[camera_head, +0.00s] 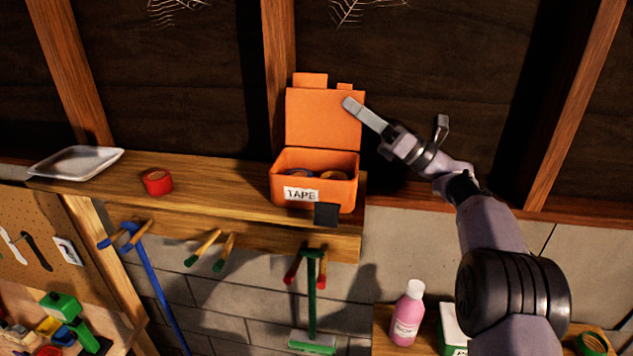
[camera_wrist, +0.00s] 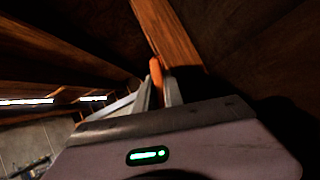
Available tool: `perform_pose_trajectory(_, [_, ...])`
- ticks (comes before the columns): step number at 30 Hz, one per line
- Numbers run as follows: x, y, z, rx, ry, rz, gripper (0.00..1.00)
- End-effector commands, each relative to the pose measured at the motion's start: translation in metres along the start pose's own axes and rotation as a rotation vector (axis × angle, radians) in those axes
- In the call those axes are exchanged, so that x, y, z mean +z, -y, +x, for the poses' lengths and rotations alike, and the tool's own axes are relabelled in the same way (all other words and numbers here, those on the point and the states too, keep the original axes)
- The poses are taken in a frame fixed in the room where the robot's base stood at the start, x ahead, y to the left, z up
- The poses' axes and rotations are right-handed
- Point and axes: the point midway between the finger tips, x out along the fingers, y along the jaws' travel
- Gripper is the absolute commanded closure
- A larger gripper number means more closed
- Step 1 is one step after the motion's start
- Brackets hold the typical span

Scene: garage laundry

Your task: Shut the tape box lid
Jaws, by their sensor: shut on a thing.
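The orange tape box (camera_head: 331,199) with a white TAPE label sits at the right end of the wooden shelf. Its lid (camera_head: 315,118) stands open, roughly upright at the back. Rolls of tape (camera_head: 303,173) show partly inside. My gripper (camera_head: 349,103) reaches in from the right, with one finger across the front of the lid's upper right part; the other finger is hidden. In the wrist view the lid's orange edge (camera_wrist: 156,75) shows between the two fingers (camera_wrist: 158,88), so my gripper is shut on the lid.
A dark square (camera_head: 326,214) is at the box's front right corner. Wall studs stand close behind. A pink bottle (camera_head: 407,313) stands below.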

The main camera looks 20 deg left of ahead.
Motion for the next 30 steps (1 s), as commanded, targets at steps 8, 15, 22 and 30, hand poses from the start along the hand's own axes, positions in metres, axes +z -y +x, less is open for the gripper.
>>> perform_pose_trajectory(8, [0.001, -0.002, 0.0, 0.009, 0.002, -0.013, 1.0])
perform_pose_trajectory(15, [0.0, -0.013, -0.001, 0.082, 0.001, -0.134, 1.0])
perform_pose_trajectory(22, [-0.002, -0.022, -0.002, 0.138, 0.001, -0.223, 1.0])
perform_pose_trajectory(30, [-0.002, -0.032, -0.002, 0.196, 0.0, -0.319, 1.0])
